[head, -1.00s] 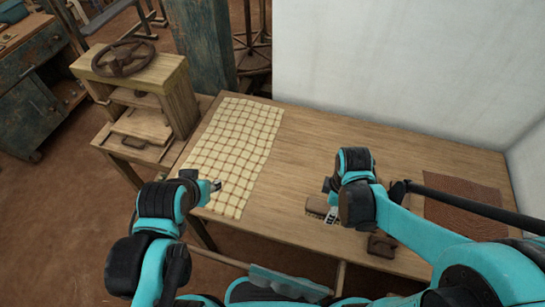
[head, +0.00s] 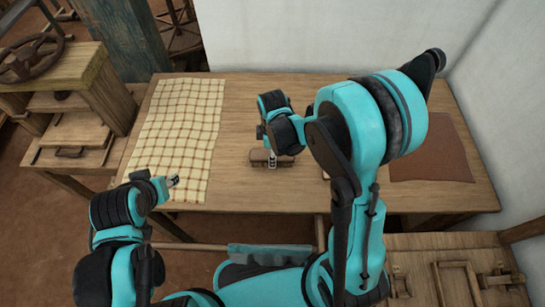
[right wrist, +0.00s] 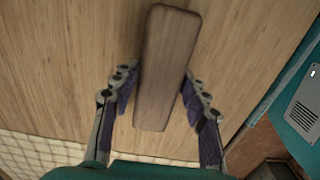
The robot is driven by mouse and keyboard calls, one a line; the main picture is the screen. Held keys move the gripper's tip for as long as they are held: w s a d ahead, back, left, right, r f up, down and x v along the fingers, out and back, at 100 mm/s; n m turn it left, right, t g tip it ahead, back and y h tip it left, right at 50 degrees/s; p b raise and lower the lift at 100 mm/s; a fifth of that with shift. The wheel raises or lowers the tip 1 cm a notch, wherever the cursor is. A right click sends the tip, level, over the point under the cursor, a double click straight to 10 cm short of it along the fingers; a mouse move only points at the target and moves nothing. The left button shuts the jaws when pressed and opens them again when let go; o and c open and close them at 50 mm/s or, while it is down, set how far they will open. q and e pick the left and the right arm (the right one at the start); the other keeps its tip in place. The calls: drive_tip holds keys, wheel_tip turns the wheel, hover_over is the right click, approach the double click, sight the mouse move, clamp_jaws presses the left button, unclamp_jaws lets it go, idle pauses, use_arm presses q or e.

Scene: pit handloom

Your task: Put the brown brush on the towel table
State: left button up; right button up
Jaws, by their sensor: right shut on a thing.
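The brown brush (head: 268,157) is a small block with a wooden back, on or just above the table (head: 235,120) near its front middle. My right gripper (head: 272,161) is shut on it from above. In the right wrist view the brush's long back (right wrist: 165,70) lies between the two fingers (right wrist: 160,95). I cannot tell whether it touches the tabletop. A cream checked towel (head: 180,120) covers the table's left part, left of the brush. My left gripper (head: 172,181) is over the towel's front edge and appears empty; its jaw opening is unclear.
A red-brown mat (head: 430,150) lies on the table's right side, partly behind my right arm. White walls (head: 290,35) close off the back and right. A wooden stand with a wheel (head: 30,58) is at the left. Bare tabletop lies between towel and brush.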

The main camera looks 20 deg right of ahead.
drive_tip(key=shift+f, duration=0.55)
drive_tip(key=shift+r, duration=0.1)
drive_tip(key=shift+f, duration=0.2)
drive_tip(key=o, duration=1.2)
drive_tip(key=shift+o, duration=0.2)
drive_tip(key=shift+r, duration=0.1)
